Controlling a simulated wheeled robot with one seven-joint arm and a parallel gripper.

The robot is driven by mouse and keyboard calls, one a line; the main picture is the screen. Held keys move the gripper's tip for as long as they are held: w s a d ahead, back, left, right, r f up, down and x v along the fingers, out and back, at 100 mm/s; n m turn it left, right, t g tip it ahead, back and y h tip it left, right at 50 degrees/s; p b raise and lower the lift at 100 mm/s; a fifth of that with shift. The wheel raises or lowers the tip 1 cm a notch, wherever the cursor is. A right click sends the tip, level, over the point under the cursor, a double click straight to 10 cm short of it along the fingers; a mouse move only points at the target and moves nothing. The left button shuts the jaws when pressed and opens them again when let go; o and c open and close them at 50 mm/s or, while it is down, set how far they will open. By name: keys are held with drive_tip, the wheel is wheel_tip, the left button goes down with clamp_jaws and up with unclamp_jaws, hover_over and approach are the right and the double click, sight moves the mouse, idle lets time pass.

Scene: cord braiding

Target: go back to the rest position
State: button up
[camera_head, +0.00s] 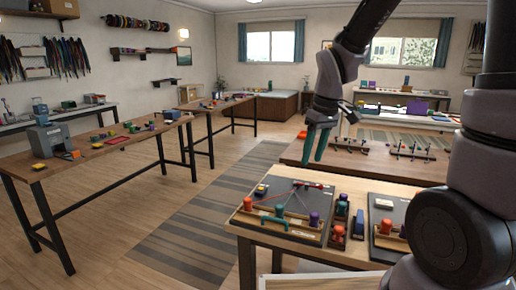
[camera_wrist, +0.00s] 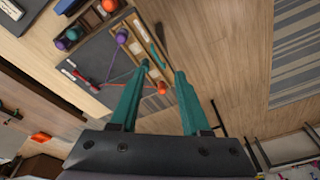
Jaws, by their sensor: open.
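My gripper (camera_head: 320,143) hangs in the air above and behind the near wooden table (camera_head: 263,238) in the head view, fingers pointing down. Its two teal fingers also show in the wrist view (camera_wrist: 155,85), spread apart with nothing between them. Below lies a dark braiding board (camera_head: 285,203) with cords in red and other colours running across it. Orange and purple spools and a teal piece stand along its front edge. In the wrist view the board (camera_wrist: 103,62) is past the left finger, apart from it.
A second dark board (camera_head: 382,211) lies to the right on the same table. A wooden table (camera_head: 375,163) with small racks stands behind. Long workbenches (camera_head: 110,150) with tools and boxes stand at left. The striped rug (camera_head: 205,205) and floor between are clear.

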drive_tip(key=s+d+r+m+t, duration=0.2)
drive_tip(key=s+d+r+m, duration=0.3)
drive_tip(key=r, duration=0.3)
drive_tip(key=s+d+r+m+t, duration=0.3)
drive_tip(key=s+d+r+m, duration=0.2)
drive_tip(key=r, duration=0.4)
drive_tip(key=shift+m+t, duration=0.3)
drive_tip(key=shift+m, duration=0.1)
drive_tip(key=shift+s+d, duration=0.1)
